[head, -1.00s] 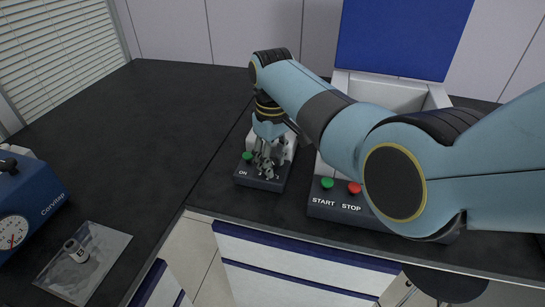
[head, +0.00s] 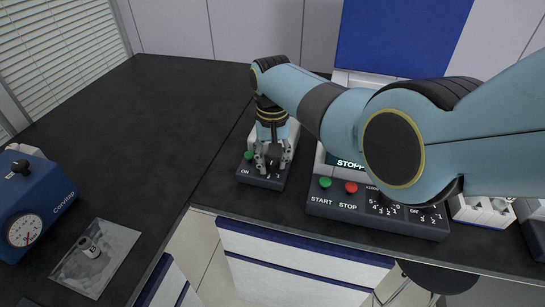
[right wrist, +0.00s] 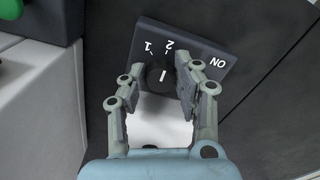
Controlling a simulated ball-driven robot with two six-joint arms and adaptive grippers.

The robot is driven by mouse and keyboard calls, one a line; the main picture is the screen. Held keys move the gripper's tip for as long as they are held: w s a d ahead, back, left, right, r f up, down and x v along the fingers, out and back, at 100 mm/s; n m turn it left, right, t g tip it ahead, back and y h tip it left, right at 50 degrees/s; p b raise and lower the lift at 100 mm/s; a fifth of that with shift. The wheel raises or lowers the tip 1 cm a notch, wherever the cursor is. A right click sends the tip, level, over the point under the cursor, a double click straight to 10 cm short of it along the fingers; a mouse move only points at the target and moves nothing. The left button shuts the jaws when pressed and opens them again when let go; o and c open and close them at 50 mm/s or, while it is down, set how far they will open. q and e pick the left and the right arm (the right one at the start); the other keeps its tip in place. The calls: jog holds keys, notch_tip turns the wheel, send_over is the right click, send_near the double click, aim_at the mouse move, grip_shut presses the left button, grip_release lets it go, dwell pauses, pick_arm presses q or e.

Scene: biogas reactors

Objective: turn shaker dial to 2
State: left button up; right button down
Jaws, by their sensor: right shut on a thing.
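The shaker's dark control panel (head: 262,181) has a green ON button (head: 249,156) at its left end. My right gripper (head: 272,160) reaches down over this panel and hides the dial in the head view. In the right wrist view the black round dial (right wrist: 160,77) sits between the fingers of the right gripper (right wrist: 159,78), which are shut on it. The dial's white line points up the picture, toward the marks 1 and 2, and looks closer to the 2. My left gripper is not in view.
Right of the shaker stands a larger machine with a START/STOP panel (head: 375,211), close to my right arm. The dark counter (head: 135,115) behind is clear.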

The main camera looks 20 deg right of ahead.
aim_at(273, 161)
dwell(0.3)
jog(key=c, duration=1.2)
grip_release()
notch_tip(273, 161, up, 12)
jog(key=shift+f, duration=0.1)
